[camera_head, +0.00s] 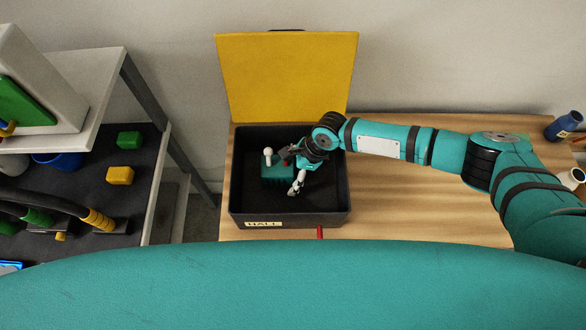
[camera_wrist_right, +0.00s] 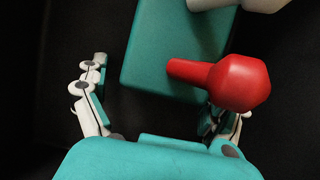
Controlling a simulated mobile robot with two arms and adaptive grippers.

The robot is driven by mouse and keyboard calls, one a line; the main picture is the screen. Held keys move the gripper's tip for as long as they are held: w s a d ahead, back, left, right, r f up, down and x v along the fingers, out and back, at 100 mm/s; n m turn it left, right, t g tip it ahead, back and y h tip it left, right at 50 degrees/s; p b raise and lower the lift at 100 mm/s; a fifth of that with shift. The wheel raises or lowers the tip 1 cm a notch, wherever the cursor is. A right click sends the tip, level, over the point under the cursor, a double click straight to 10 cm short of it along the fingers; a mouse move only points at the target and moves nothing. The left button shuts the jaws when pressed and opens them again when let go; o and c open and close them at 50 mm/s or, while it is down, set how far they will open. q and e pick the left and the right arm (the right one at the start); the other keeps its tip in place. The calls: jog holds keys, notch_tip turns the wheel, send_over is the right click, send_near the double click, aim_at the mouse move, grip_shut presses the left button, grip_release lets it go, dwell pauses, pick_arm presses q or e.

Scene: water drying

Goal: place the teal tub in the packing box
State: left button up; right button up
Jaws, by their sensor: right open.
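The packing box (camera_head: 335,212) is a dark open box with a label on its front, standing on the wooden table. The teal tub (camera_head: 274,176) is inside it, on the left side of the floor. It also shows in the right wrist view (camera_wrist_right: 165,50), with a red knob-like part (camera_wrist_right: 238,84) and a pale part (camera_wrist_right: 240,3) at it. My right gripper (camera_head: 291,172) is inside the box at the tub's right side. In the right wrist view its fingers are spread apart, with the red part near the right finger, partly hiding it. My left gripper is not in view.
The yellow lid (camera_head: 288,75) stands open behind the box. A shelf unit (camera_head: 150,150) with a green block (camera_head: 129,140) and a yellow block (camera_head: 120,176) stands at the left. A blue bottle (camera_head: 563,126) is at the far right. The table right of the box is mostly clear.

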jog(key=v, duration=1.2)
jog(key=shift+a+r, duration=0.1)
dwell(0.8)
